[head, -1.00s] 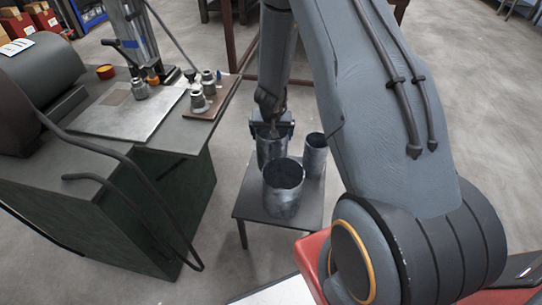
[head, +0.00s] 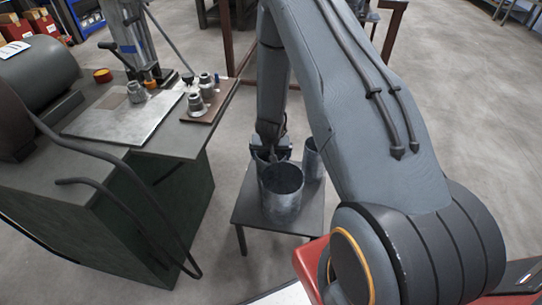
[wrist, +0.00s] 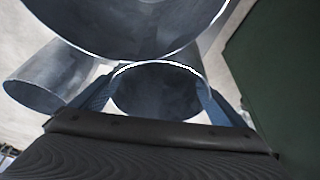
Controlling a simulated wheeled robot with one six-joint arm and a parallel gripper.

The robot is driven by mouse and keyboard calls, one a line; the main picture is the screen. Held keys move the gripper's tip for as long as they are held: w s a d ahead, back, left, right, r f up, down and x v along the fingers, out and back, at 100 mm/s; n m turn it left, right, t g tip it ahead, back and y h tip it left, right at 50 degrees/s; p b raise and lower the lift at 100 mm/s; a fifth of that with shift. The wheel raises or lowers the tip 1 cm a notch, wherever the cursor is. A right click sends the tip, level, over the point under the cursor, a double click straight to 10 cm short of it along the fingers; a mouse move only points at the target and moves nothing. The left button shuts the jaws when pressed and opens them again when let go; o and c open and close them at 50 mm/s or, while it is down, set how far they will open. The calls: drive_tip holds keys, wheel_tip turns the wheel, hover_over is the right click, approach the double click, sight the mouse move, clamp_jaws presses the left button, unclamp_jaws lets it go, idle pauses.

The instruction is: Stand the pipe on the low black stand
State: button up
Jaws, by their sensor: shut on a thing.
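The low black stand (head: 250,208) is at the middle of the head view. My gripper (head: 270,152) is over its back part, shut on a grey metal pipe (head: 261,170). The held pipe is upright and mostly hidden behind a wider front pipe (head: 281,200); I cannot tell whether its bottom touches the stand. In the wrist view the held pipe (wrist: 158,92) shows its round rim between the blue fingers.
The wide front pipe (wrist: 130,25) and a narrower pipe (head: 314,160) stand on the stand close to the held one; the narrower one shows at left in the wrist view (wrist: 48,78). A dark green workbench (head: 150,215) with fittings stands at left. Open floor lies behind.

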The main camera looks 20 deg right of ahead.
drive_tip(key=shift+f, duration=0.1)
drive_tip(key=o, duration=1.5)
drive_tip(key=shift+o, duration=0.2)
drive_tip(key=s+a+r+n+y, duration=0.1)
drive_tip(key=s+a+r, duration=0.25)
drive_tip(key=r, duration=0.45)
drive_tip(key=s+a+r+g+y+p, duration=0.1)
drive_tip(key=s+a+r, duration=0.1)
drive_tip(key=s+r, duration=0.5)
drive_tip(key=s+a+r+n+y, duration=0.1)
drive_tip(key=s+a+r, duration=0.15)
drive_tip(key=r, duration=0.75)
drive_tip(key=s+r+n+g, duration=0.1)
drive_tip(key=s+r, duration=0.3)
drive_tip(key=s, duration=0.4)
drive_tip(key=s+r+n+g+h, duration=0.1)
drive_tip(key=s+r, duration=0.3)
drive_tip(key=s, duration=0.4)
drive_tip(key=shift+s+r+g, duration=0.2)
drive_tip(key=shift+g, duration=0.4)
